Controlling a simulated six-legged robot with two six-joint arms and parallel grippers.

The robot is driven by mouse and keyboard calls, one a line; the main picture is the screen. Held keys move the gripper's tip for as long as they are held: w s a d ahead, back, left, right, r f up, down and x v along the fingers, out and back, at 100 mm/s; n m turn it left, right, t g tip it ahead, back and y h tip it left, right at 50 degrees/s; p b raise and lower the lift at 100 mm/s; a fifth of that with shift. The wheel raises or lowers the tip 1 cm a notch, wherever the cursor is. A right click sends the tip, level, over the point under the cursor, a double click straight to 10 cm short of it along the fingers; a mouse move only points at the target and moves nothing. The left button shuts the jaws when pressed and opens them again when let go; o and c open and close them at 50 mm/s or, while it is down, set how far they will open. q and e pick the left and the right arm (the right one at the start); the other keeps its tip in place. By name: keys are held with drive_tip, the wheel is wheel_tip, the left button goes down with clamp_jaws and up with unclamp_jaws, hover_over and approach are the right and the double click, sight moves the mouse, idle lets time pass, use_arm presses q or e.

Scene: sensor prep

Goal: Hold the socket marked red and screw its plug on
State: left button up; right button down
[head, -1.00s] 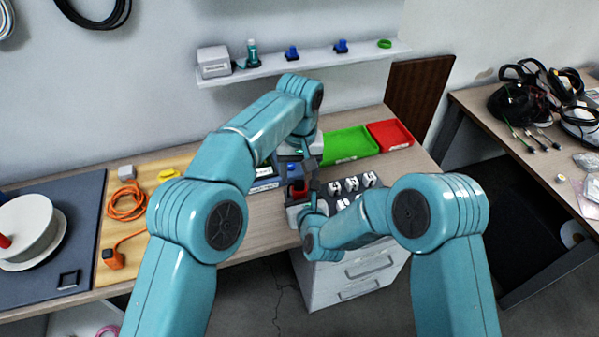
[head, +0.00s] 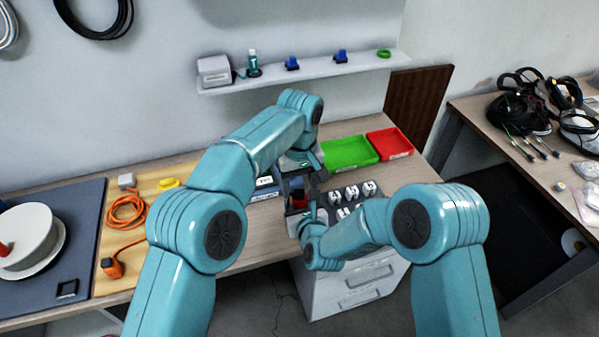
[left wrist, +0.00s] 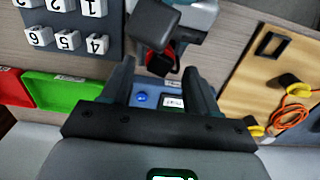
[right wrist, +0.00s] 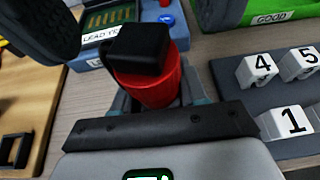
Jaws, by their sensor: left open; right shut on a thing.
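A red cylinder (right wrist: 150,85), the red-marked part, stands between the fingers of my right gripper (right wrist: 155,105), which is shut on it. A black block (right wrist: 137,48) sits at its top; I cannot tell whether it is screwed on. In the left wrist view the black block (left wrist: 153,25) shows with a bit of red (left wrist: 160,66) beside it. My left gripper (left wrist: 162,85) is open and empty, its fingertips near these parts. In the head view the left gripper (head: 299,184) is just above the red part (head: 299,197), and the right gripper is mostly hidden.
Numbered white blocks (right wrist: 258,72) stand on a grey holder (right wrist: 228,76). A blue lead tester (right wrist: 90,50) is behind the red part. A green tray (head: 350,153) and a red tray (head: 390,143) lie at the back. An orange cable (head: 124,212) lies on the left board.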

sight(299, 192)
use_arm(q)
drive_tip(key=shift+f, duration=1.7)
drive_tip(key=c, duration=1.1)
drive_tip(key=shift+m, duration=1.7)
drive_tip(key=o, duration=1.2)
